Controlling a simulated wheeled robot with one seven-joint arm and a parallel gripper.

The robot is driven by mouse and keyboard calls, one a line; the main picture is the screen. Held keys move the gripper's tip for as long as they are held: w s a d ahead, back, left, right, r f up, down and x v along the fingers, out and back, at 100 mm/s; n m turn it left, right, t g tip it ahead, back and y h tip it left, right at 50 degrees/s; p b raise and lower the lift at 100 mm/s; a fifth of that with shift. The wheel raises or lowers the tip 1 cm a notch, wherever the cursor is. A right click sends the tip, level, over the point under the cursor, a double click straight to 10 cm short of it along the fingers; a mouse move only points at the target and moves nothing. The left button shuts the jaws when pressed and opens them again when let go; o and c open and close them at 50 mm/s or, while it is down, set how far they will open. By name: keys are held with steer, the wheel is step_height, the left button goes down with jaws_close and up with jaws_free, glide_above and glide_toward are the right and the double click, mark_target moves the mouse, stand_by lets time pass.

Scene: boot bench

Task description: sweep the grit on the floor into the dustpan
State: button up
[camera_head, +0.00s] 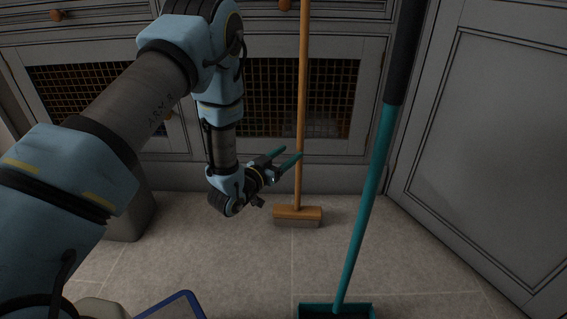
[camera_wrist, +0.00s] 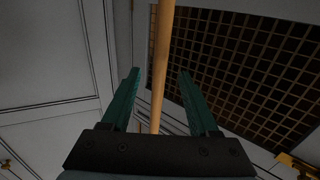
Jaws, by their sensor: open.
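A broom stands upright at the cabinet front, with a long wooden handle (camera_head: 303,90) and a wooden head with pale bristles (camera_head: 297,213) on the floor. A teal dustpan (camera_head: 366,205) with a long, dark-gripped handle stands nearer, on the right; its pan is cut off by the bottom edge. My gripper (camera_head: 291,153) is open beside the broom handle, above the head. In the wrist view, the handle (camera_wrist: 162,60) passes between the lines of my two teal fingers (camera_wrist: 160,74). I cannot tell whether it lies within their reach. I cannot make out any grit.
A grey cabinet with dark mesh panels (camera_head: 268,90) closes off the back. A grey panelled door (camera_head: 490,130) stands at the right. A grey bin (camera_head: 132,218) stands at the left, partly behind my arm. A blue-rimmed object (camera_head: 178,298) is at the bottom edge. The tiled floor between is clear.

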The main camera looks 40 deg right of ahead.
steer(key=b+x, duration=0.3)
steer(key=x, duration=0.6)
steer(key=shift+d, duration=0.25)
steer(key=shift+c, duration=0.3)
jaws_close()
stand_by(0.6)
steer(key=shift+o, duration=0.4)
jaws_free()
steer(key=shift+w+r, duration=0.1)
steer(key=shift+a, duration=0.1)
steer(key=p+v, duration=0.3)
steer(key=v, duration=0.7)
steer(key=shift+a+p, duration=0.3)
steer(key=shift+p, duration=0.1)
